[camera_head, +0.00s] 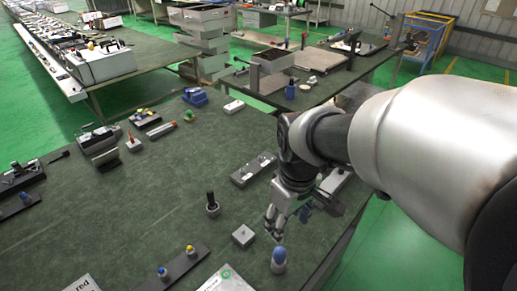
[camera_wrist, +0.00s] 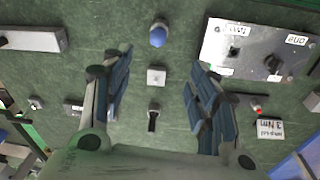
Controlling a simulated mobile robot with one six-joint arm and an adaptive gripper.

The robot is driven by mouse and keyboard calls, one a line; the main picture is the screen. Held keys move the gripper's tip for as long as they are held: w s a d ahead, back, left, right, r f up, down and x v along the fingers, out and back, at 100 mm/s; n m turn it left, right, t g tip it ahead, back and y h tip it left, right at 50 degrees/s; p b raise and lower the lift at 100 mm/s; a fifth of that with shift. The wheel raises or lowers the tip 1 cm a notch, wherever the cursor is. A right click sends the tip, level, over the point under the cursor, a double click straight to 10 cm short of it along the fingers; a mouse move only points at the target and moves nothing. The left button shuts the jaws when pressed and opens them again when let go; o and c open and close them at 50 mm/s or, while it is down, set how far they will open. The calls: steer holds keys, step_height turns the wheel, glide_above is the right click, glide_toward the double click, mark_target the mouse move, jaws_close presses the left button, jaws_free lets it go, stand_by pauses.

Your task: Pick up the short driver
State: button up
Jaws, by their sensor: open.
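A small black-handled tool, which looks like the short driver (camera_head: 211,198), stands upright in a round grey holder (camera_head: 213,210) on the green bench. It also shows in the wrist view (camera_wrist: 153,119), low between the fingers. My gripper (camera_head: 275,227) is open and empty above the bench, to the right of the tool and apart from it. In the wrist view my gripper (camera_wrist: 158,85) has its fingers wide on either side. A small grey block (camera_head: 243,236) and a blue-capped grey piece (camera_head: 279,259) stand in line with the tool. The block also lies between the fingers in the wrist view (camera_wrist: 156,76).
A dark strip with blue and yellow knobs (camera_head: 180,269) lies to the lower left. A grey fixture (camera_head: 253,169) lies behind. A labelled metal plate (camera_wrist: 245,58) is at upper right in the wrist view. The bench's left middle is mostly clear.

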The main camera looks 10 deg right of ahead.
mark_target(280, 249)
steer(key=shift+n+g, duration=0.6)
steer(key=shift+n, duration=0.3)
steer(key=w+f+b, duration=0.1)
steer(key=f, duration=0.3)
steer(key=w+f, duration=0.1)
steer(key=f, duration=0.4)
steer(key=w+f+b, duration=0.1)
steer(key=f, duration=0.4)
steer(key=shift+a+f+b, duration=0.15)
steer(key=shift+b, duration=0.15)
step_height(280, 249, down, 5)
steer(key=shift+s+f+b, duration=0.1)
steer(key=shift+s+b, duration=0.05)
steer(key=shift+b, duration=1.1)
steer(key=c, duration=1.2)
steer(key=shift+r, duration=0.2)
